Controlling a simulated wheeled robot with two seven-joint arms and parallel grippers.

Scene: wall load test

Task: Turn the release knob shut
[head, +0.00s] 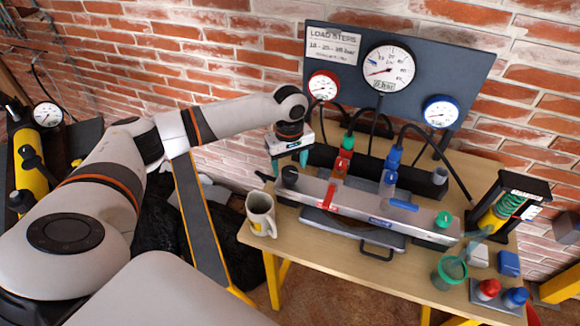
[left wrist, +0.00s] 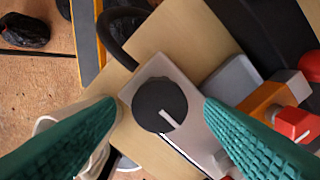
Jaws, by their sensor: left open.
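The release knob is a round black knob (head: 290,176) at the left end of a grey metal manifold block (head: 320,192) on the bench. In the left wrist view the knob (left wrist: 158,98) shows from above, its white pointer line aimed to the lower right. My left gripper (head: 290,163) is above the knob, pointing down, with its teal fingers apart. In the left wrist view the ribbed fingers (left wrist: 161,108) stand on either side of the knob with a gap at each side. I cannot tell how far above it the tips are. My right gripper is not in view.
A cream mug (head: 261,214) stands close to the left of the knob. Red (head: 344,160) and blue (head: 391,168) valve fittings rise from the block to the right. Behind is a dark gauge panel (head: 345,73); a green cup (head: 449,272) stands at the front right.

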